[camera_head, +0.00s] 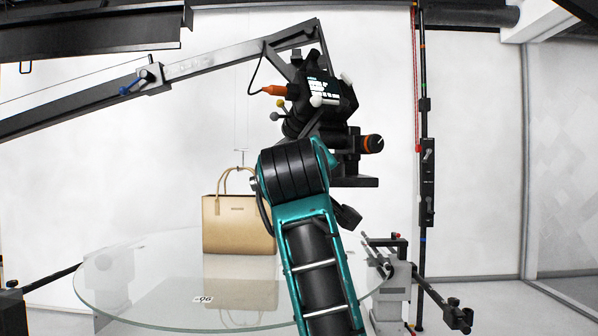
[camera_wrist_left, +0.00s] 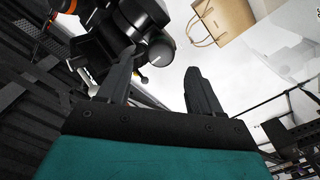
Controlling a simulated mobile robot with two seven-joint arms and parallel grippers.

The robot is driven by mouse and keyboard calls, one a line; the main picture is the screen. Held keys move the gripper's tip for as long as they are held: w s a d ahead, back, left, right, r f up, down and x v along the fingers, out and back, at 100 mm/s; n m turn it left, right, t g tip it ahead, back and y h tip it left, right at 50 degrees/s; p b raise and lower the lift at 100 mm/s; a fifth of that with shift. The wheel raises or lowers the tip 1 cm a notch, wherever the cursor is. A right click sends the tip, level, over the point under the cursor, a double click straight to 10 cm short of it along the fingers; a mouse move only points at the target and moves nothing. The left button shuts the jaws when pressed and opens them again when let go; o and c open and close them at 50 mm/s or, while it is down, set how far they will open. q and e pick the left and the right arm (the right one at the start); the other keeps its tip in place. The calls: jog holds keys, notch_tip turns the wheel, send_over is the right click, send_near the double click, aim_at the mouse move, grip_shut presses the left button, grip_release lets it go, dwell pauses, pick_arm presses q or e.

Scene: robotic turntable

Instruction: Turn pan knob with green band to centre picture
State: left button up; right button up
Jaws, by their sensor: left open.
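A black camera head (camera_head: 322,100) hangs from a boom arm, above and right of centre in the head view. A black knob with an orange band (camera_head: 371,143) sits at its lower right. A tan handbag (camera_head: 239,228) stands on the round glass turntable (camera_head: 150,290). My left gripper (camera_wrist_left: 157,65) is open and empty in the left wrist view. The camera rig (camera_wrist_left: 145,15) is beyond its fingers at upper left there, and the bag (camera_wrist_left: 222,20) is at upper right. My right gripper is not in view.
The grey boom (camera_head: 205,65) crosses from the left to the camera head. A tall black pole (camera_head: 424,150) stands to the right. A small grey stand with black rods (camera_head: 393,290) is at the turntable's right edge. My teal arm covers part of the rig.

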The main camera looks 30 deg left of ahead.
pick_arm(q)
jog(key=v, duration=0.7)
jog(key=shift+s+d, duration=0.1)
jog(key=shift+s, duration=0.05)
